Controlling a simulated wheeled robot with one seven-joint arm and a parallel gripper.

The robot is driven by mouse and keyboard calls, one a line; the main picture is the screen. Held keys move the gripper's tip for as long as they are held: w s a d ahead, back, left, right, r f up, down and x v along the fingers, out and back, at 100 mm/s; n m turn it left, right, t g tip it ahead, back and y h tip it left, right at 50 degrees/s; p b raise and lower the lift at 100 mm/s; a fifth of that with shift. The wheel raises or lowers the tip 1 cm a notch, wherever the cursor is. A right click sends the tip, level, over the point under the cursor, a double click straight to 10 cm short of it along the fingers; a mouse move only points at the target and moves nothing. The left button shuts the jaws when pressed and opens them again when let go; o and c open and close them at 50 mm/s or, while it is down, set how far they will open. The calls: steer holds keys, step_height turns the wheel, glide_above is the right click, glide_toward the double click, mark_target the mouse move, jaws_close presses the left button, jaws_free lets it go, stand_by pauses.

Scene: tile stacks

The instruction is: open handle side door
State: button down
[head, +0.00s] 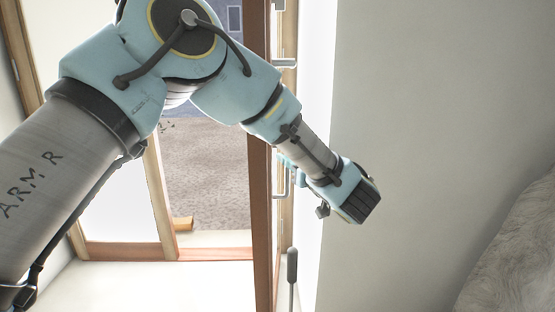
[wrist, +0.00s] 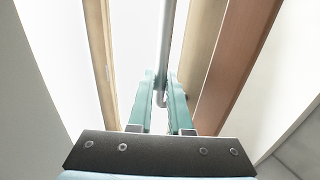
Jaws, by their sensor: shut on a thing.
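The door (head: 262,200) has a brown wooden frame and stands swung open, seen nearly edge-on in the middle of the head view. A grey metal handle (head: 276,187) is on its right face; in the wrist view this handle (wrist: 166,45) is a long bar running down between my fingers. My gripper (wrist: 161,100) has two teal fingers, one on each side of the bar, and is shut on it. In the head view, my wrist hides most of the fingers and part of the handle.
The doorway sill (head: 215,254) is left of the door, with gravel ground (head: 205,185) outside. A pale wall (head: 430,120) stands close on the right. A grey textured object (head: 515,245) is at the lower right. Pale floor (head: 150,288) is clear at the bottom.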

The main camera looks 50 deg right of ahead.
steer(key=shift+w+a+r, duration=0.1)
steer(key=shift+w, duration=0.25)
steer(key=c, duration=0.8)
jaws_free()
steer(key=shift+c, duration=0.2)
steer(key=v, duration=1)
steer(key=shift+s+a, duration=0.2)
steer(key=shift+s, duration=0.15)
